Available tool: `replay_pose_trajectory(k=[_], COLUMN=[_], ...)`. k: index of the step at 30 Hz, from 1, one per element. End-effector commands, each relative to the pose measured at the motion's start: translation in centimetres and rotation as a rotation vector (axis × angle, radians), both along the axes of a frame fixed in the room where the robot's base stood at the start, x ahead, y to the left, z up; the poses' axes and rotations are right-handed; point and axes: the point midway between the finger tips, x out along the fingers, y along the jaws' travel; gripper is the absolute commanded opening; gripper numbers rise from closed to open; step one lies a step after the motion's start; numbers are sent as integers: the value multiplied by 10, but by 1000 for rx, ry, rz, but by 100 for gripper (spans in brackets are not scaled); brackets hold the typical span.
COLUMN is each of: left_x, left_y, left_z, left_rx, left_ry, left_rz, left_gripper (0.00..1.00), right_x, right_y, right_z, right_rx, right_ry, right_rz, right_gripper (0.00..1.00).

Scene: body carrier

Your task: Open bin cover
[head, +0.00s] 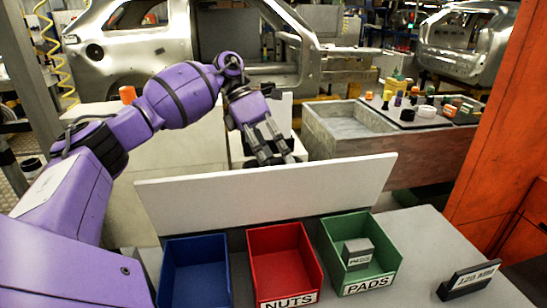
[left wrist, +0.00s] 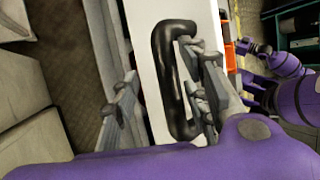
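The bin cover, a long white board (head: 265,200), stands tilted up behind the bins in the head view. In the left wrist view the white board (left wrist: 145,55) carries a black loop handle (left wrist: 170,80). My left gripper (head: 272,150) is on the far side of the board in the head view, fingers pointing down. In the left wrist view its fingers (left wrist: 168,98) are spread, one on each side of the handle; contact cannot be told. My right gripper (left wrist: 250,48) shows small and dark beyond the board in the left wrist view; its fingers are unclear.
A blue bin (head: 195,285), a red NUTS bin (head: 262,238) and a green PADS bin (head: 338,226) sit open before the board. A small 125 MM block (head: 468,280) is at right. An orange pillar (head: 505,130) bounds the right side. A parts table (head: 390,145) stands behind.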

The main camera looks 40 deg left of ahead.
Motion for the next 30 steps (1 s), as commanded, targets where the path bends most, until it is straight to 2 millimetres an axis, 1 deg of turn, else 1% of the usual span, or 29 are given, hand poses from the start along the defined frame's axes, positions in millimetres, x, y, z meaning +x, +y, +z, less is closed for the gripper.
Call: replay_pose_trajectory(k=[17,20,22,30], left_x=[2,2,2,3], left_y=[3,10,17,53], left_z=[9,19,29,79], left_rx=[0,0,-1,-3], left_ry=[-11,-12,-12,-13], left_rz=[7,8,9,9], left_gripper=[38,38,38,38], right_x=[1,1,1,2], right_y=[0,0,0,0], right_z=[1,1,1,1], right_rx=[-1,0,0,0], right_ry=[-1,-2,-2,-3], right_rz=[3,2,2,1], right_gripper=[40,40,40,40])
